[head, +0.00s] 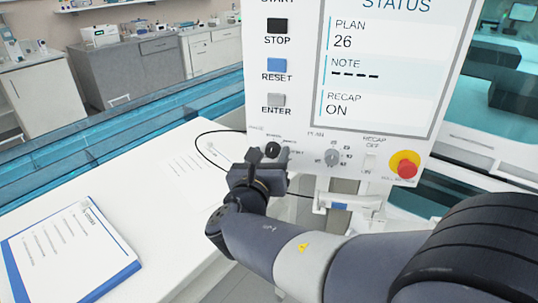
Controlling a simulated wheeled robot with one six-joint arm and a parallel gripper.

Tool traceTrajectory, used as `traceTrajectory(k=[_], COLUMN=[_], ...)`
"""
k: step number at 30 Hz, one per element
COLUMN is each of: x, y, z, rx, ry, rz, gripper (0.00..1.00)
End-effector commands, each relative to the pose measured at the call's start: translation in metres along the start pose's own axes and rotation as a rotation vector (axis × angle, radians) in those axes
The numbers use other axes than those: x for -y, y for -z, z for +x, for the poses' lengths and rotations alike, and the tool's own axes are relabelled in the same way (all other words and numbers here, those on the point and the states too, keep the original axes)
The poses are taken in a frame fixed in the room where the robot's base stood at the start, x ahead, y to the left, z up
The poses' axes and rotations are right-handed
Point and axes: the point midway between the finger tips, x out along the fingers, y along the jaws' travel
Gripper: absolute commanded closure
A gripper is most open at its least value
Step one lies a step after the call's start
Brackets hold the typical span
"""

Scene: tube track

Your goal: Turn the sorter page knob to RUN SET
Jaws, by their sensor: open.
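The sorter panel (298,105) is a white upright console. Its screen (388,60) is headed STATUS and reads PLAN 26, NOTE with dashes, and RECAP ON. A small black knob (272,149) sits at the panel's lower left; the tiny labels around it are too small to read, so I cannot tell its setting or be sure that it is the page knob. A grey dial (332,157) with numbers is to its right. My gripper (259,168) is open, just below and in front of the black knob, partly covering its surroundings. I cannot tell whether it touches the knob.
STOP (277,26), RESET (276,64) and ENTER (276,100) buttons line the panel's left side. A red emergency button (406,168) is at its lower right. A blue-edged clipboard (72,253) and a thin black cable (205,140) are on the white table (160,230).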

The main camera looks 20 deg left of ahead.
Motion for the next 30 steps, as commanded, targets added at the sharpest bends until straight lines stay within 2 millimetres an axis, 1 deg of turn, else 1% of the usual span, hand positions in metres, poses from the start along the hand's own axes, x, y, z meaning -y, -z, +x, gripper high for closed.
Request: traceTrajectory(k=[5, 6, 22, 30], x=[0.0, 0.0, 0.0, -0.0002], y=[0.0, 0.0, 0.0, 0.0012], z=[0.0001, 0.0, -0.0002, -0.0002], rx=[0.0, 0.0, 0.0, 0.0], ry=[0.0, 0.0, 0.0, 0.0], rz=[0.0, 0.0, 0.0, 0.029], gripper=[0.49, 0.5, 0.93, 0.93])
